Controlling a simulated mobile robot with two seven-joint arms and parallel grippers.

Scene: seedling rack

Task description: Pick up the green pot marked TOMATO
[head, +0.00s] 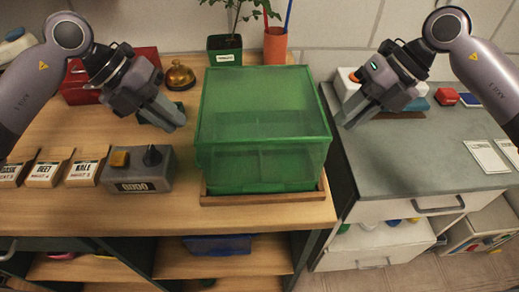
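A dark green square pot (225,58) with a leafy plant stands at the back of the wooden bench. A small white label is on its front; the writing looks like TOMATO but is tiny. My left gripper (174,122) hangs over the bench, in front and to the left of this pot, apart from it. My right gripper (346,121) hangs near the left edge of the grey counter, to the right of the green box and well away from the pot. I see nothing held in either gripper, but their finger gaps are unclear.
A translucent green box (262,135) on a wooden base (262,199) stands between my grippers, in front of the pot. A terracotta pot (275,46) stands beside the green pot. A brass bell (180,76), red case (85,90) and grey control box (139,172) are at left.

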